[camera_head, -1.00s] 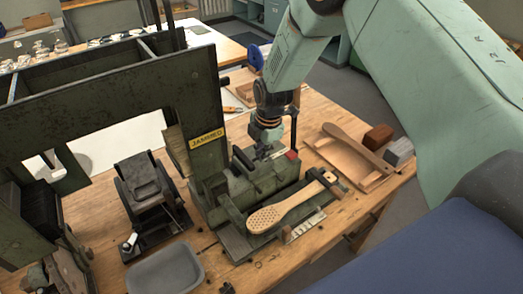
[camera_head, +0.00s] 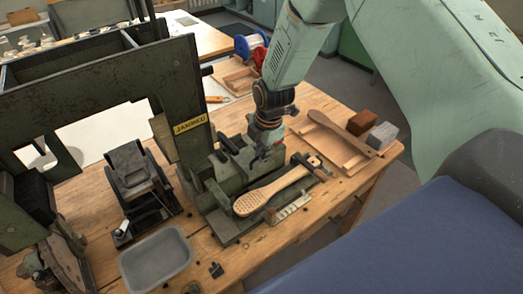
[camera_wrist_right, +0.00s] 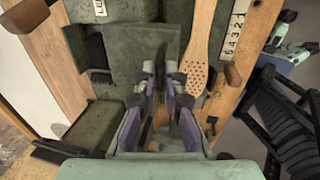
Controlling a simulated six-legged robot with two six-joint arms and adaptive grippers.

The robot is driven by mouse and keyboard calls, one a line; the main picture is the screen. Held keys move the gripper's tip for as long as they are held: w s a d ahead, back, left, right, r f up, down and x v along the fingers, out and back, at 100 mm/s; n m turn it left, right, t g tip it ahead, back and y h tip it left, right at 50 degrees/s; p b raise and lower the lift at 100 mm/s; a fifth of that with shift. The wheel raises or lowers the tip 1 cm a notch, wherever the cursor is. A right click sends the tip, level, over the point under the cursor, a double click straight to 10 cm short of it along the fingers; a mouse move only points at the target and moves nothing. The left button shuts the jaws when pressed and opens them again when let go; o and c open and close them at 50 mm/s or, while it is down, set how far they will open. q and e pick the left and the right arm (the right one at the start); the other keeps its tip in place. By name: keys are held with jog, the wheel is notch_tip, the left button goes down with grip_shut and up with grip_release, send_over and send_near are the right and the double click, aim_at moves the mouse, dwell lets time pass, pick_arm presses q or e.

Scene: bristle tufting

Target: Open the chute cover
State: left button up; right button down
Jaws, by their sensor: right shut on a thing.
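The dark green tufting machine (camera_head: 105,85) carries a yellow label (camera_head: 189,124) that seems to read JAMMED. At its foot, a green metal block (camera_head: 232,172) sits in front of the upright; I take the chute cover to be part of it, but its outline is unclear. My right gripper (camera_head: 266,153) reaches down onto this block from above. In the right wrist view its purple-padded fingers (camera_wrist_right: 160,98) are shut around a dark upright piece (camera_wrist_right: 160,62), which looks like a handle and is mostly hidden. My left gripper is not in view.
A wooden brush blank (camera_head: 272,193) with holes lies beside the block. A wooden tray (camera_head: 335,147) with another blank, and brown and grey blocks (camera_head: 384,137), are to the right. A grey bin (camera_head: 157,262) and a black stand (camera_head: 138,180) are left.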

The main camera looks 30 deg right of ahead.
jog(key=shift+w+r, duration=0.35)
jog(key=c, duration=1.8)
grip_release()
jog(key=o, duration=0.4)
jog(key=shift+s+a+f, duration=0.1)
jog(key=shift+s, duration=0.2)
jog(key=shift+w+f, duration=0.1)
jog(key=shift+r, duration=0.25)
jog(key=r, duration=0.3)
jog(key=s+r, duration=0.1)
jog(key=r, duration=0.3)
jog(key=s+r, duration=0.1)
jog(key=r, duration=0.3)
jog(key=shift+s+r, duration=0.2)
jog(key=shift+s, duration=0.05)
jog(key=shift+d+f, duration=0.1)
jog(key=shift+d, duration=0.1)
